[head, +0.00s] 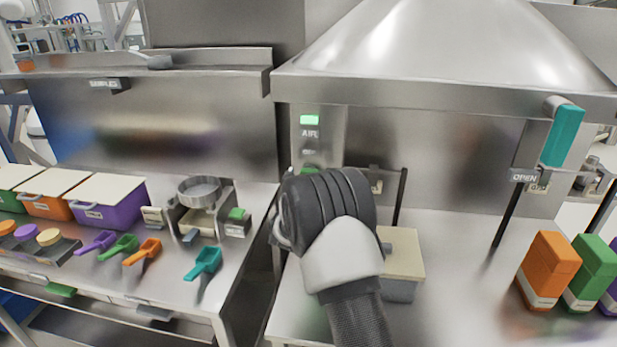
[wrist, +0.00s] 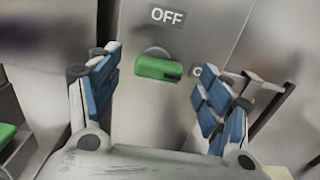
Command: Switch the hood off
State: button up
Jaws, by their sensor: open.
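The hood (head: 450,95) is a large steel canopy over the right-hand bench. On the steel panel at its left side, a lit green indicator (head: 310,119) sits above an "AIR" label. Lower on that panel is a green knob, mostly hidden behind my arm in the head view. In the wrist view the green knob (wrist: 158,68) lies roughly level under an "OFF" label (wrist: 168,16). My gripper (wrist: 157,85) is open, with one blue-padded finger on each side of the knob. No contact with the knob shows. In the head view my arm hides the gripper's fingers.
Orange (head: 548,270) and green (head: 590,272) containers stand further right, near a teal handle (head: 562,136) marked "OPEN". Coloured scoops (head: 143,250) and lidded bins (head: 108,205) fill the left bench.

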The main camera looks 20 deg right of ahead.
aim_at(309, 172)
jog(key=shift+x, duration=1.75)
jog(key=shift+c, duration=0.4)
jog(key=c, duration=1)
